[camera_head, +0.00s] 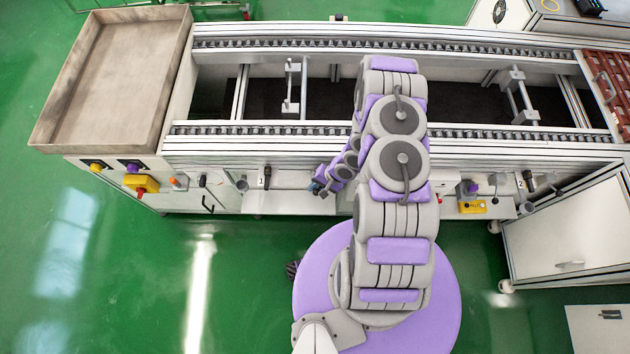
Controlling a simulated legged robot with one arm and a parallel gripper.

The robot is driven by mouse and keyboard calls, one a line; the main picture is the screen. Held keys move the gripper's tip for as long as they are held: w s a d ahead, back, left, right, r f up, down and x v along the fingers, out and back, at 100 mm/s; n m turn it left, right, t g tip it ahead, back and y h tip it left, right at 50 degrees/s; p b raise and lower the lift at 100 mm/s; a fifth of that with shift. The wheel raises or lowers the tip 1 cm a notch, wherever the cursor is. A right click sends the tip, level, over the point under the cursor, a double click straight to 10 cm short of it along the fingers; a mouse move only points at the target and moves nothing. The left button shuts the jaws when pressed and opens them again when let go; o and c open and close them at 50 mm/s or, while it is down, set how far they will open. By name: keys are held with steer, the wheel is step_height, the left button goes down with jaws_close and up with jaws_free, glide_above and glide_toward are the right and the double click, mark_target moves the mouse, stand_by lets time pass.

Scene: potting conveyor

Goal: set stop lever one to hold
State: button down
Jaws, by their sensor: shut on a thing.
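Stop lever one (267,171) is on the near side of the conveyor, by the small label "1", left of my arm. My gripper (320,187) is low in front of the conveyor's near face, just right of the label. The fingertips are small here, and the exact lever setting cannot be told.
The conveyor's near rail (240,131) runs above the lever. A grey tray (115,80) stands at the left end. A yellow switch box (141,184) is left, another yellow box (472,207) right. A white cabinet (570,225) stands at right. Green floor is clear in front.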

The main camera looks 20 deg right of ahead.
steer(key=shift+s+a, duration=0.1)
steer(key=shift+s, duration=0.05)
steer(key=c, duration=1.1)
jaws_free()
steer(key=shift+r, duration=0.1)
steer(key=shift+o, duration=0.2)
steer(key=p+v, duration=0.4)
steer(key=v, duration=1.3)
steer(key=shift+r, duration=0.1)
